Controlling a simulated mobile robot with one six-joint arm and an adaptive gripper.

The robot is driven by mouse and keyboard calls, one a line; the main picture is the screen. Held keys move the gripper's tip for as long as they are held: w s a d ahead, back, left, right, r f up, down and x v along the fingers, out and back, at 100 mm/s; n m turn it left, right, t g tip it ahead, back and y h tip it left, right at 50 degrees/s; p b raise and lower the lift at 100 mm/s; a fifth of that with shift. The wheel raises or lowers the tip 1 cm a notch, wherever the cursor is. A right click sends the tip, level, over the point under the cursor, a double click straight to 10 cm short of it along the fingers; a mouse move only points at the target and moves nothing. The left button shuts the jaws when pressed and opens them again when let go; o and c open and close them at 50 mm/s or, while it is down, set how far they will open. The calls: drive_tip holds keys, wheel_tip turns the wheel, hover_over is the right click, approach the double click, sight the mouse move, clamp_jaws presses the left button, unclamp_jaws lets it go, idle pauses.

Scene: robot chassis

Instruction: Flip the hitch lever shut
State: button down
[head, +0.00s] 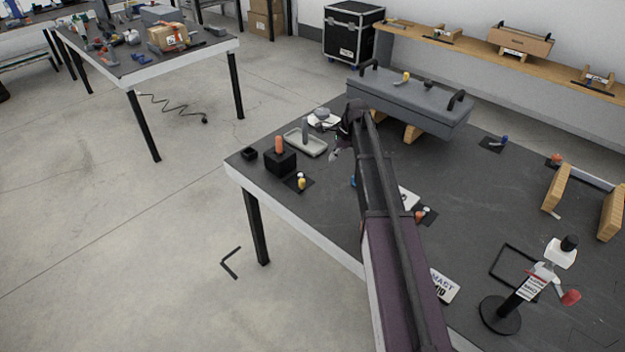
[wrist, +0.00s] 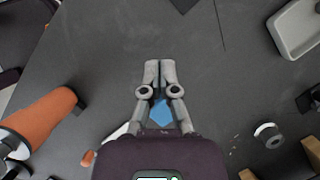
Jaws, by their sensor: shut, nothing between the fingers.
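I cannot tell for sure which part is the hitch lever. Several small fittings with coloured tips stand on dark plates: one yellow (head: 301,183), one orange (head: 420,216), one blue (head: 503,140). A round-based stand (head: 501,314) at the right carries a labelled piece with a red handle (head: 570,297). My gripper (head: 336,153) is over the table near the grey tray (head: 305,142), partly hidden by my arm. In the wrist view my gripper (wrist: 160,66) is shut and empty, fingertips together above the dark table. A blue patch (wrist: 160,112) shows between its finger links.
A grey long box (head: 410,103) with two black handles rests on wooden blocks at the back. A black block (head: 280,161) holds an orange cylinder (head: 278,144). In the wrist view a large orange cylinder (wrist: 42,115) lies left. Wooden supports (head: 556,187) stand right.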

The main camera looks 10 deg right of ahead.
sight(302, 183)
drive_tip(key=shift+a+f, duration=0.1)
drive_tip(key=shift+f, duration=0.1)
drive_tip(key=b+x, duration=0.9)
drive_tip(key=x, duration=0.1)
drive_tip(key=shift+b, duration=0.4)
drive_tip(key=shift+a+r, duration=0.2)
drive_tip(key=shift+a, duration=0.95)
drive_tip(key=shift+w+a, duration=0.1)
drive_tip(key=shift+a, duration=0.7)
drive_tip(key=shift+d, duration=0.3)
drive_tip(key=shift+a, duration=0.15)
